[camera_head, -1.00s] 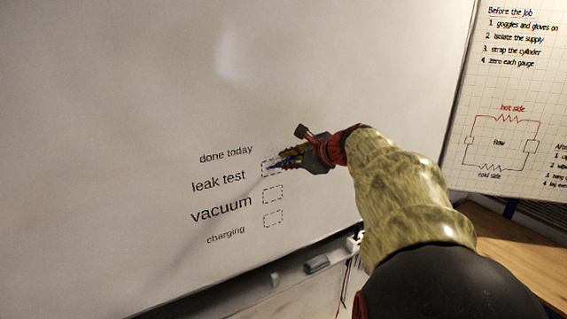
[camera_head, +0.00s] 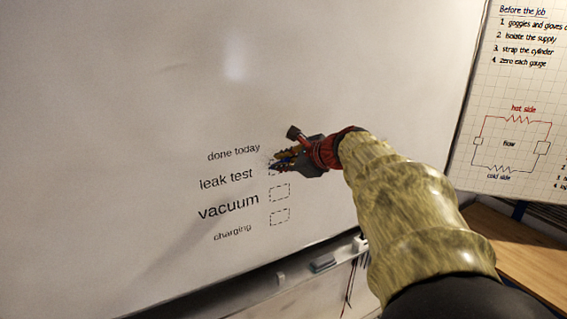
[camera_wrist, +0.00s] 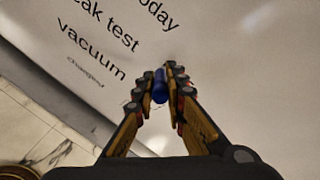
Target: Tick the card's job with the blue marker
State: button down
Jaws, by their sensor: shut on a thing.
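My gripper (camera_head: 280,160) is shut on the blue marker (camera_wrist: 160,87), whose blue body shows between the fingertips in the wrist view. In the head view the gripper is in front of the whiteboard (camera_head: 150,90), over the leak test box (camera_head: 273,169), and hides most of that box. I cannot tell whether the marker's tip touches the board or whether a mark is in this box. The vacuum box (camera_head: 279,193) and the charging box (camera_head: 279,217) below are dashed and look empty. No separate job card can be made out.
A ledge below the board holds a dark eraser (camera_head: 322,263) and a small white item (camera_head: 359,243). A gridded poster (camera_head: 512,110) with job steps and a diagram hangs at the right. A wooden surface (camera_head: 515,250) lies below it. The board's left is clear.

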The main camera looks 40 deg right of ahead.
jog(key=shift+s+a+b, duration=0.2)
jog(key=shift+s+a, duration=0.05)
jog(key=shift+s, duration=0.7)
jog(key=shift+s+a+b, duration=0.2)
jog(key=shift+s+b, duration=0.05)
jog(key=shift+s, duration=0.7)
jog(key=shift+s+a+b, duration=0.2)
jog(key=shift+s+a, duration=0.05)
jog(key=shift+s, duration=0.7)
jog(key=s, duration=0.3)
jog(key=shift+a+b, duration=0.3)
jog(key=shift+a, duration=0.05)
jog(key=shift+d, duration=0.1)
